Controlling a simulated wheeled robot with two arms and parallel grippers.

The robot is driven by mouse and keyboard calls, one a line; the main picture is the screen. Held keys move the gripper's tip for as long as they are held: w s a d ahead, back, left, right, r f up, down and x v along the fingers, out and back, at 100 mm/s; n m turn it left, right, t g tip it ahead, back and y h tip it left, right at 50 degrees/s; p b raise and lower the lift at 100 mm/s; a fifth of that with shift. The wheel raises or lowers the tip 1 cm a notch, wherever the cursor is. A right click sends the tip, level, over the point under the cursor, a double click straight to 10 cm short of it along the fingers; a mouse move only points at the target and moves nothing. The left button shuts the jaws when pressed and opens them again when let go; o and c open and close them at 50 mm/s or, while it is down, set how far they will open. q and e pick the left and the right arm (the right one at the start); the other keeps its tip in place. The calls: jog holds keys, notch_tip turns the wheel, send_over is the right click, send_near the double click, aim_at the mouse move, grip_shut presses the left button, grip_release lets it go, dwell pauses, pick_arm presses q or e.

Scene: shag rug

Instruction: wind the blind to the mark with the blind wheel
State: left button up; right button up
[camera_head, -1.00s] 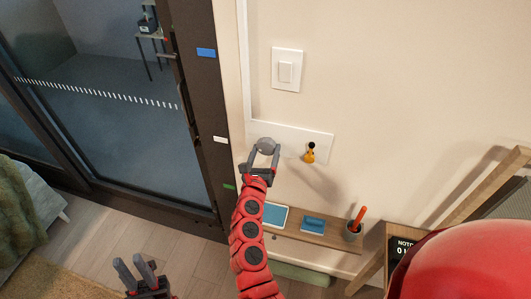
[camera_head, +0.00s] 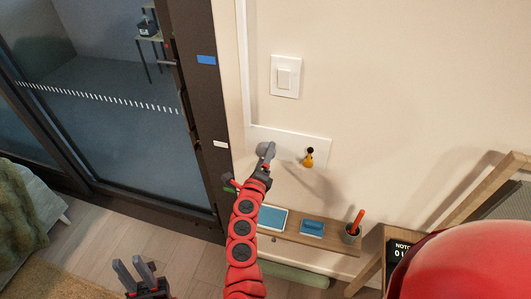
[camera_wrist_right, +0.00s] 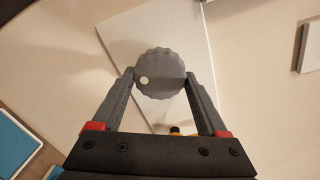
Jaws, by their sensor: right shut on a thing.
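The grey blind wheel (camera_head: 262,151) sits on a white wall plate (camera_head: 315,147) beside the window frame. My right gripper (camera_head: 268,150) is shut on it, seen nearly edge-on from the head. In the right wrist view the scalloped wheel (camera_wrist_right: 160,62) is between the two fingers, with a pale dot at its lower left. A white dashed line (camera_head: 100,97) crosses the glass. My left gripper (camera_head: 130,264) is open and empty at the bottom.
A yellow-orange knob (camera_head: 307,160) is on the plate right of the wheel. A light switch (camera_head: 285,76) is above. A wooden shelf (camera_head: 290,234) below holds a blue tablet (camera_head: 272,218), a blue box (camera_head: 312,227) and a cup with an orange stick (camera_head: 352,232).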

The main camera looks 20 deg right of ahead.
jog(key=n+p, duration=0.1)
jog(key=n, duration=0.2)
jog(key=n+p, duration=0.2)
jog(key=n, duration=0.1)
jog(key=n+p, duration=0.2)
jog(key=shift+r+n+g+h, duration=0.3)
jog(key=shift+n+g, duration=0.1)
jog(key=n+p, duration=0.3)
jog(key=n, duration=0.2)
jog(key=shift+w+a, duration=0.1)
jog(key=shift+a, duration=0.05)
jog(key=shift+n+h+p, duration=0.4)
jog(key=shift+n+p, duration=0.1)
jog(key=shift+n, duration=0.6)
jog(key=shift+f+n+p, duration=0.1)
jog(key=shift+n+p, duration=0.25)
jog(key=shift+n, duration=0.55)
jog(key=o, duration=1.3)
jog(key=shift+c, duration=0.2)
